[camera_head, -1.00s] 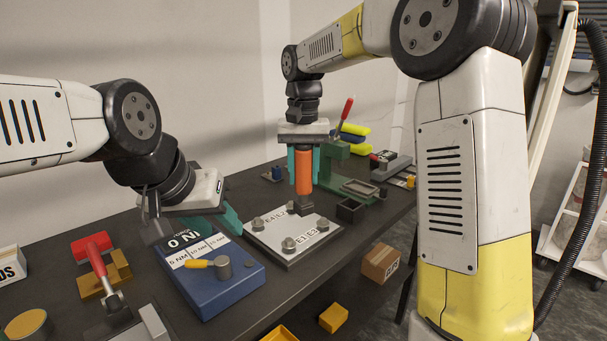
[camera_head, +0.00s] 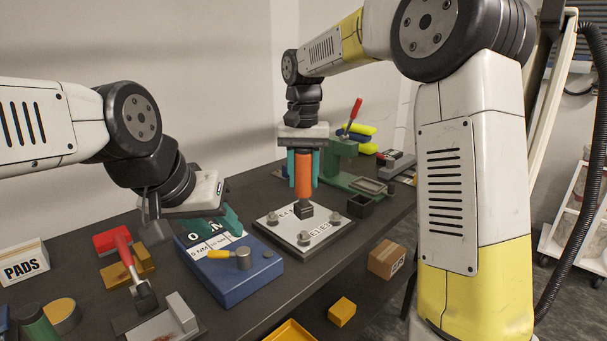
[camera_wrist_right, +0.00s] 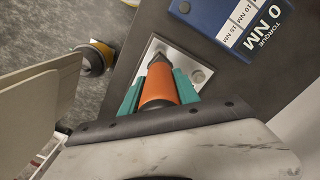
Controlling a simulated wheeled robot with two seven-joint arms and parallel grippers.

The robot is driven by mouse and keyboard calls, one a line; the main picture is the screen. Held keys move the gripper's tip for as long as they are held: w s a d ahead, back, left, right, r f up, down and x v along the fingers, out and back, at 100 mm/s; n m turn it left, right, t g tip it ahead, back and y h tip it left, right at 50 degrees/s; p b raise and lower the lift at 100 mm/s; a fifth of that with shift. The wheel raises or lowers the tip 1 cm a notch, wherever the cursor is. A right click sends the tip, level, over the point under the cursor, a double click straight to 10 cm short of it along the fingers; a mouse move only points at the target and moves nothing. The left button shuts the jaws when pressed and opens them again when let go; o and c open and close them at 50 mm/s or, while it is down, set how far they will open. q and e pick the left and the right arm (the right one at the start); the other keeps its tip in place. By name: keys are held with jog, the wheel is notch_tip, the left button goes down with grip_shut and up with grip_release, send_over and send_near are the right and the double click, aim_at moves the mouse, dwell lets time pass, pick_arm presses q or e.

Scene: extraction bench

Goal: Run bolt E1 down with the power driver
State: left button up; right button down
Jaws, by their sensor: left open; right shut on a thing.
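My right gripper (camera_head: 303,172) is shut on the orange power driver (camera_head: 304,186). The driver is upright, its dark nose (camera_head: 305,210) over the far middle of the light plate (camera_head: 322,234) with the E labels. Bolts show at the plate's left (camera_head: 273,222), front (camera_head: 304,238) and right (camera_head: 335,216); the driver hides the back of the plate. I cannot tell whether the nose touches a bolt. The right wrist view shows the driver (camera_wrist_right: 158,86) and a bolt (camera_wrist_right: 198,76) beside a teal finger.
A green press (camera_head: 342,160) stands behind the plate. A cardboard box (camera_head: 387,260) sits below the bench edge.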

aim_at(304, 203)
jog(key=shift+f, duration=2.4)
jog(key=shift+f, duration=1.25)
dwell(2.8)
jog(key=shift+r, duration=3.05)
